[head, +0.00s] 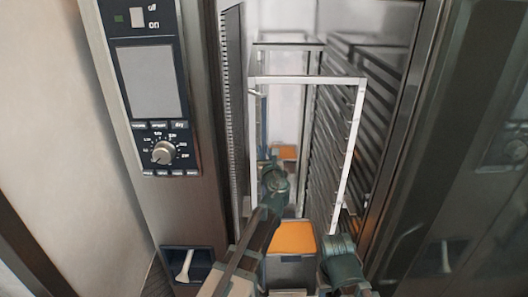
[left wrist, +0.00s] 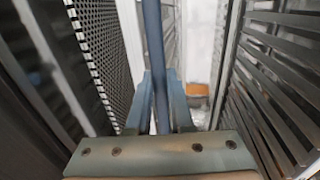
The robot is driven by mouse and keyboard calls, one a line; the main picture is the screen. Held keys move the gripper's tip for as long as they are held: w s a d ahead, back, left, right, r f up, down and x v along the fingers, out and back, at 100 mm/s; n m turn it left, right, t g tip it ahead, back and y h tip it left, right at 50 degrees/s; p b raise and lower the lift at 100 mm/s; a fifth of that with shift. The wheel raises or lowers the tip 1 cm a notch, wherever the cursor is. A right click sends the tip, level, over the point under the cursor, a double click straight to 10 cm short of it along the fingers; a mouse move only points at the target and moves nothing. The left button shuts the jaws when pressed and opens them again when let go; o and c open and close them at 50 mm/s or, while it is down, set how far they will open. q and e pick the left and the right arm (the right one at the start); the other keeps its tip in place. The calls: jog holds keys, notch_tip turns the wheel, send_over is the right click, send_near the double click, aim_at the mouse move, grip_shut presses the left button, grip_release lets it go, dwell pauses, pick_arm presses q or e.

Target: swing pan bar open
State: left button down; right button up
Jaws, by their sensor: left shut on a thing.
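The pan bar is a thin upright blue-grey bar (head: 264,125) at the left side of the open oven rack (head: 352,125). In the left wrist view the bar (left wrist: 153,40) runs down between my fingers. My left gripper (left wrist: 160,100) is shut on it, with one finger on each side. In the head view my left arm reaches into the rack opening and partly hides the lower bar and my fingers. Part of my right arm shows at the bottom, but its gripper is not in view.
The oven's control panel (head: 150,90) stands left of the opening. A perforated wall (left wrist: 100,45) is close on the left, and slatted rails (left wrist: 265,90) line the right. A dark glass door (head: 470,160) is at the right.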

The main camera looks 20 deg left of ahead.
pick_arm(q)
jog(key=shift+s, duration=0.1)
jog(key=shift+s+a+m+t+h, duration=0.15)
jog(key=shift+s+a+m+h, duration=0.3)
jog(key=shift+m+h, duration=1.5)
jog(key=shift+s+a+m+t+h, duration=0.1)
jog(key=shift+s+a+m+h, duration=0.7)
jog(key=shift+h, duration=1.9)
jog(key=shift+s+a+m+t+h, duration=0.1)
jog(key=shift+m+t+h, duration=0.05)
jog(key=shift+m+h, duration=1.95)
jog(key=shift+h, duration=0.35)
jog(key=c, duration=0.8)
grip_release()
